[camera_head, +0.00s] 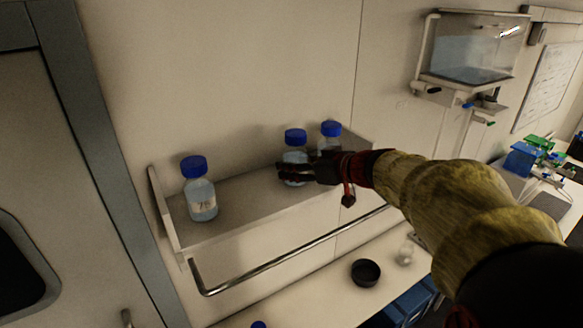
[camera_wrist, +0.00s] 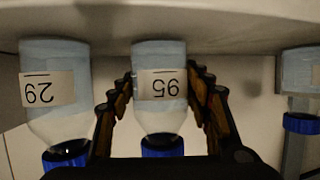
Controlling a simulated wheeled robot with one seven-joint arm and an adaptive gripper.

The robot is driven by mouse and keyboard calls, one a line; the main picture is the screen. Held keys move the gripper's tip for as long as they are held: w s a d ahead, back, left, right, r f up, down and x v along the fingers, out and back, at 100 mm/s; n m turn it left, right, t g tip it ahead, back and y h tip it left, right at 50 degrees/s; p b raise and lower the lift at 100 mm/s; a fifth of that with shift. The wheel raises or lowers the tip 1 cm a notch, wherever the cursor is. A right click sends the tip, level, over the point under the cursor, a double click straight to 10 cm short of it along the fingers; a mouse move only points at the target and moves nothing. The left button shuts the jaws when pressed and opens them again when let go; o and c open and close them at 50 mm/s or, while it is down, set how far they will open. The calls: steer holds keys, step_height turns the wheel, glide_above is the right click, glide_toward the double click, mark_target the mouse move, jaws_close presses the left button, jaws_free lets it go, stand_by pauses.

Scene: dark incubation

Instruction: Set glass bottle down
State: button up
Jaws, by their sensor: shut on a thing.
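A glass bottle (camera_head: 295,157) with a blue cap and clear liquid stands upright at the middle of the wall shelf (camera_head: 240,198). My gripper (camera_head: 288,174) comes from the right and is shut around this bottle. The wrist view is upside down; there the held bottle (camera_wrist: 160,88) with a white number label sits between both fingers of my gripper (camera_wrist: 163,95). Its base is at or very near the shelf surface; I cannot tell whether it touches. The fingers hide part of the bottle in the head view.
A similar blue-capped bottle (camera_head: 330,132) stands close behind on the right, partly hidden by my gripper. Another bottle (camera_head: 201,195) stands at the shelf's left end, with free shelf between. A rail (camera_head: 290,250) runs below the shelf. A black round dish (camera_head: 366,272) sits on the bench below.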

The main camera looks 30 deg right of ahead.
steer(key=shift+w+a, duration=0.25)
steer(key=shift+w, duration=0.1)
steer(key=o, duration=1.2)
steer(key=shift+f, duration=0.1)
steer(key=shift+o, duration=1.1)
steer(key=shift+s+d, duration=0.2)
steer(key=shift+s, duration=0.05)
steer(key=shift+o, duration=0.6)
steer(key=shift+w+a, duration=0.1)
steer(key=shift+w, duration=0.05)
steer(key=shift+s+r, duration=0.25)
steer(key=v, duration=1.1)
steer(key=shift+s+b, duration=0.3)
steer(key=shift+b, duration=0.05)
